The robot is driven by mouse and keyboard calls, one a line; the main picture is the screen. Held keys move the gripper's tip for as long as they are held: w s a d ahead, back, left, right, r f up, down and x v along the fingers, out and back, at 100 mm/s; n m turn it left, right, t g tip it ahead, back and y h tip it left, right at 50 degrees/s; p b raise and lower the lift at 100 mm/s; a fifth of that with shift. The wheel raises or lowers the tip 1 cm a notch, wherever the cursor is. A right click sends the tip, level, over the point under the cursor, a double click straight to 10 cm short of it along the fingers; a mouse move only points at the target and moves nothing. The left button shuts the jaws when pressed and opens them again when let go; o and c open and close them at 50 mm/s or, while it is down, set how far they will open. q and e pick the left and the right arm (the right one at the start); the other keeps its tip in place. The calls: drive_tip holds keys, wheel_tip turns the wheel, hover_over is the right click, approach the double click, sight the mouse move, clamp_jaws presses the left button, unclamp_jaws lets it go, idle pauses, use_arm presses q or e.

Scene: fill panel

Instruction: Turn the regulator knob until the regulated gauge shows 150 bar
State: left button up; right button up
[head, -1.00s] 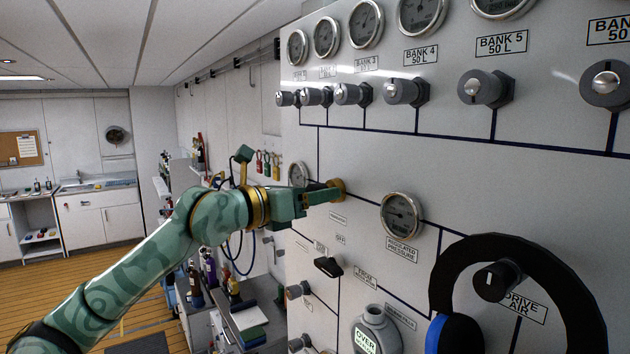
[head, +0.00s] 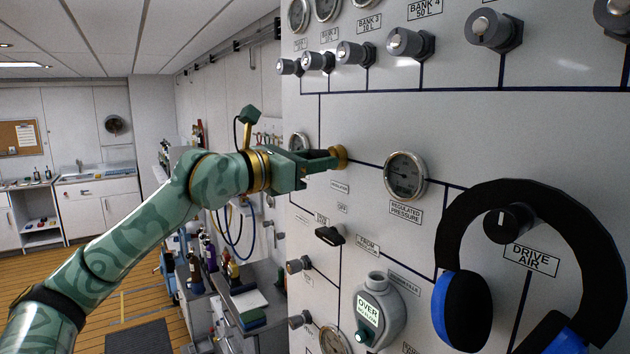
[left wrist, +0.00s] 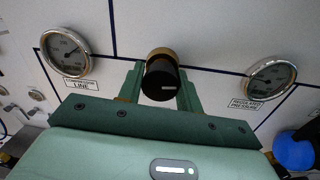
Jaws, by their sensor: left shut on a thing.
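The regulator knob shows in the left wrist view (left wrist: 162,78) as a black cylinder with a brass-coloured collar on the panel. In the head view its brass collar (head: 340,156) shows at the tip of my left gripper (head: 325,160). My left gripper's green fingers are on both sides of the knob and shut on it. The regulated pressure gauge (head: 405,175) is a round dial to the right of the knob, also in the left wrist view (left wrist: 271,77). Its needle is too small to read surely. My right gripper is in neither view.
Blue and black headphones (head: 461,310) hang in front of the panel at right, around the drive air knob (head: 509,223). A black lever (head: 330,235) and a grey valve unit (head: 378,312) sit below the gauge. A row of bank valves (head: 408,42) runs above. Another gauge (left wrist: 66,52) is left of the knob.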

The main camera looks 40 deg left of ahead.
use_arm(q)
drive_tip(key=shift+f+m, duration=0.2)
drive_tip(key=shift+m, duration=0.2)
drive_tip(key=shift+r, duration=0.15)
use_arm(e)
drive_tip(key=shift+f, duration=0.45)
use_arm(q)
drive_tip(key=o, duration=0.9)
drive_tip(key=shift+o, duration=0.2)
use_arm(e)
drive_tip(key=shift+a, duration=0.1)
use_arm(q)
drive_tip(key=b+v, duration=1.1)
drive_tip(key=v, duration=0.5)
drive_tip(key=shift+b, duration=0.3)
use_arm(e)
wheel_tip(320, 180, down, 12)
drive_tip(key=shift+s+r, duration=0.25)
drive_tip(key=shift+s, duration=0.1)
use_arm(q)
drive_tip(key=shift+s, duration=0.1)
